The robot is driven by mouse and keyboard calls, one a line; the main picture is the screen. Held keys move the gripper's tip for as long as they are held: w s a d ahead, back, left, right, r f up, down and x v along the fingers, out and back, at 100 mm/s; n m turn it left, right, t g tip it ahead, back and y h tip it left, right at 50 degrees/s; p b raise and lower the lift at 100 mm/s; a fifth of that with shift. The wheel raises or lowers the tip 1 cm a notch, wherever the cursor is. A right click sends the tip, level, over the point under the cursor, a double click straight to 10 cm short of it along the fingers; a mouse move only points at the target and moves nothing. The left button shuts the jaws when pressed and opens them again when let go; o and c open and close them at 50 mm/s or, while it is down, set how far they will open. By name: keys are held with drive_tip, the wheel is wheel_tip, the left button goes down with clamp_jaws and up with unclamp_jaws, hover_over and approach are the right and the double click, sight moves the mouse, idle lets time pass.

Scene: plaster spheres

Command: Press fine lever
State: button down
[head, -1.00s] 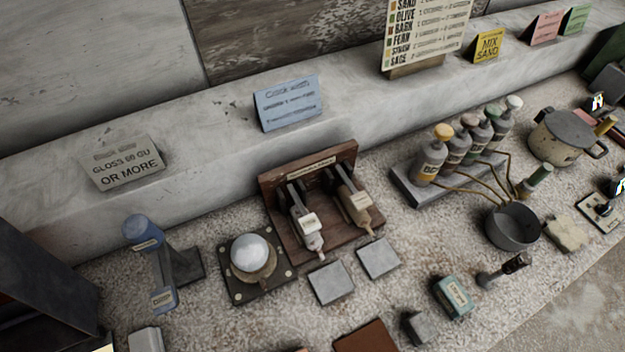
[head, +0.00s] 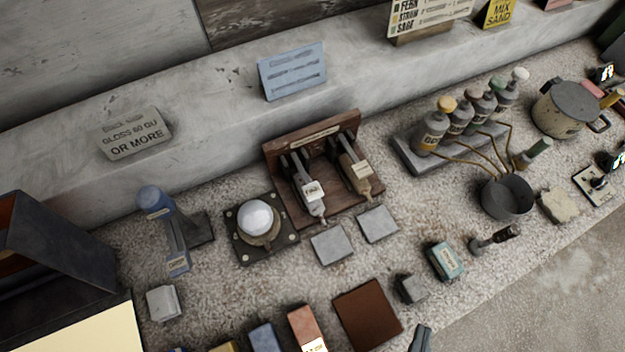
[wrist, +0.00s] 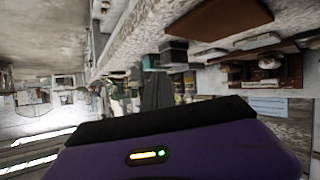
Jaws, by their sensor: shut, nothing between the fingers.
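A brown wooden stand (head: 318,136) holds two levers side by side. The left lever (head: 307,189) has a pale tag that seems to read FINE, and its tip points towards the front. The right lever (head: 357,176) has a tan body and a tag too small to read. A white sphere (head: 256,217) sits on a dark square base left of the stand. My gripper (wrist: 156,78) shows in the wrist view as dark, closed fingers beyond a purple body, holding nothing. It is apart from the levers. A dark tip at the bottom edge of the head view may be part of it.
Two grey square plates (head: 331,245) lie in front of the levers. Several coloured blocks (head: 307,328), a brown board (head: 367,316) and a teal box (head: 446,261) are nearer. Bottles (head: 433,132) and a dark pot (head: 507,198) stand right; a blue device (head: 168,228) stands left.

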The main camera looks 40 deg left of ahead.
drive_tip(key=w+a+n+y, duration=0.1)
drive_tip(key=w+a, duration=0.1)
drive_tip(key=a, duration=0.1)
drive_tip(key=w+a+r+n+g+y+p, duration=0.1)
drive_tip(key=w+a+n, duration=0.1)
drive_tip(key=a, duration=0.1)
drive_tip(key=w+a+n+g+y+p, duration=0.1)
drive_tip(key=w+a, duration=0.1)
drive_tip(key=a, duration=0.1)
drive_tip(key=shift+a+r+n, duration=0.25)
drive_tip(key=shift+n, duration=0.15)
drive_tip(key=w+a+r+n+g+y+p, duration=0.2)
drive_tip(key=a+r+n, duration=0.15)
drive_tip(key=a, duration=0.35)
wheel_tip(320, 180, up, 10)
drive_tip(key=n+g+p, duration=0.4)
drive_tip(key=n+g, duration=0.3)
drive_tip(key=n, duration=0.5)
hover_over(316, 194)
drive_tip(key=shift+y, duration=0.4)
drive_tip(key=shift+f, duration=0.1)
wheel_tip(316, 194, down, 9)
drive_tip(key=b, duration=0.6)
drive_tip(key=shift+r+b, duration=0.2)
drive_tip(key=shift+b, duration=0.15)
drive_tip(key=shift+f, duration=0.45)
